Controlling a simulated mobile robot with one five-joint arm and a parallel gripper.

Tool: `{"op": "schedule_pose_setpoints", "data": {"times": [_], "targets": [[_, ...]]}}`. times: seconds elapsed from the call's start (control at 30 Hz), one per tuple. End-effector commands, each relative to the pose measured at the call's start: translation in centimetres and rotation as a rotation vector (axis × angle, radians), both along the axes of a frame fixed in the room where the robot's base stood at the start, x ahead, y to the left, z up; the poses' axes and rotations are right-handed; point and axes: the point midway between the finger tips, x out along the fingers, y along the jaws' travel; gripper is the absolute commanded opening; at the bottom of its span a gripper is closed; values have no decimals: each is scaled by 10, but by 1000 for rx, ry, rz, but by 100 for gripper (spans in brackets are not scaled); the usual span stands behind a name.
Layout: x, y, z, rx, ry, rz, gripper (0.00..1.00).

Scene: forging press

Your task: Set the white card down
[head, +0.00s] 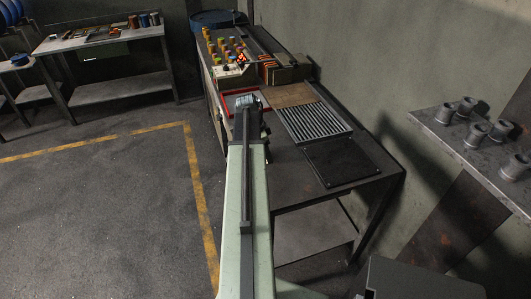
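My gripper (246,103) is at the far end of my pale green arm, over the left edge of the dark workbench (285,183). It is beside or above a red-rimmed tray (268,108). The gripper is small and seen from behind, so its fingers cannot be made out. A small pale patch shows at the gripper; I cannot tell whether it is the white card or part of the gripper. No white card can be clearly picked out elsewhere.
On the bench are a brown board (289,95), a ribbed grey rack (314,123) and a black mat (338,163). Several coloured cylinders (225,50) stand behind. A shelf with grey cups (478,134) is at right. Floor at left is open.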

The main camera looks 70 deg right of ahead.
Motion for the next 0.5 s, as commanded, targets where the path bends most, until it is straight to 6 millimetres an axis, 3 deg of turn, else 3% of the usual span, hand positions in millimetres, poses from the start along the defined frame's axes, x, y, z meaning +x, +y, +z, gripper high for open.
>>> {"op": "schedule_pose_setpoints", "data": {"times": [0.2, 0.23, 0.3, 0.5], "targets": [[1, 1, -3, 0, 0, 2, 22], [1, 1, -2, 0, 0, 2, 72], [1, 1, -1, 0, 0, 2, 88], [1, 1, -1, 0, 0, 1, 88]]}}
